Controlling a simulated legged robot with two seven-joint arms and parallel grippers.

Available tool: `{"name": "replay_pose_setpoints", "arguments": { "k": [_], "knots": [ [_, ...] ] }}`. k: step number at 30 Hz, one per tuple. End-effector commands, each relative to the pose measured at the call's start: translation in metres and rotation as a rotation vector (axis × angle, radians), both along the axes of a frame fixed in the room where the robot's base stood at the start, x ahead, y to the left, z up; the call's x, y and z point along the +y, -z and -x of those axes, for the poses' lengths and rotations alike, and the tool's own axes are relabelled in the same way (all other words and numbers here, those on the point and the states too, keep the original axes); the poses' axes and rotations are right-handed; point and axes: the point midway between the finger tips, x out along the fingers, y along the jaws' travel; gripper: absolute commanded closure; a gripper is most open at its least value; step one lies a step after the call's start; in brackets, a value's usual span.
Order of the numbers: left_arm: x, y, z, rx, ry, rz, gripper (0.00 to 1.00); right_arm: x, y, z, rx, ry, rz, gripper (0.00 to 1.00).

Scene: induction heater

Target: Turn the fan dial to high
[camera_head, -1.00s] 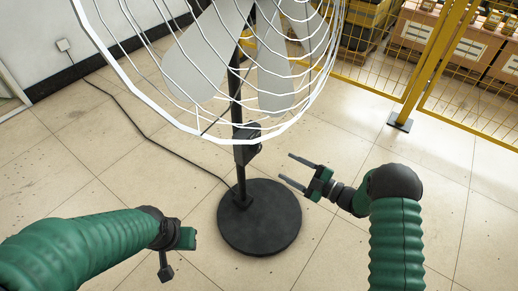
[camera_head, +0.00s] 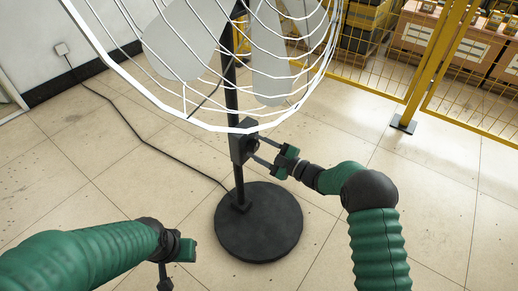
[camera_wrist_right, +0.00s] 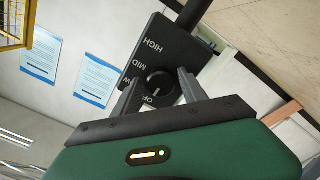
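The fan's black control box (camera_head: 241,146) sits on the pole below the white cage. The right wrist view shows its face with a round dial (camera_wrist_right: 161,85) and the labels OFF, LOW, MID and HIGH. The dial's light mark appears to be toward OFF. My right gripper (camera_head: 258,149) is at the box; in the right wrist view its open fingers (camera_wrist_right: 157,80) lie one on each side of the dial, with gaps visible. Contact cannot be told. My left gripper (camera_head: 172,270) hangs low at the left, away from the fan; its fingers are partly cut off.
The fan's round black base (camera_head: 258,222) stands on the tiled floor. Its cord (camera_head: 150,140) runs to a wall outlet (camera_head: 62,49). A yellow mesh fence (camera_head: 385,75) with boxes behind it stands at the back right. The floor at right is clear.

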Motion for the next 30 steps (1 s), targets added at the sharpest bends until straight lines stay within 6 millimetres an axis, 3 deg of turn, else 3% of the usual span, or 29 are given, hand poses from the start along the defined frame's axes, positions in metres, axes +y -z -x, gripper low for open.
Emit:
{"name": "replay_pose_setpoints", "arguments": {
  "k": [1,11,20,30],
  "knots": [
    [0.0,0.0,0.0,0.0,0.0,0.0,0.64,0.0,0.0,0.0,0.0,0.0,0.0,0.58],
    [0.0,0.0,0.0,0.0,0.0,0.0,0.64,0.0,0.001,0.001,0.0,-0.001,0.0,1.0],
    [0.0,-0.006,0.0,0.0,0.0,0.0,0.64,0.001,-0.001,0.001,0.024,-0.002,-0.016,1.0],
    [0.0,-0.034,0.0,0.0,0.0,0.0,0.64,0.0,-0.003,0.001,0.185,-0.002,-0.131,1.0]
  ]
}}
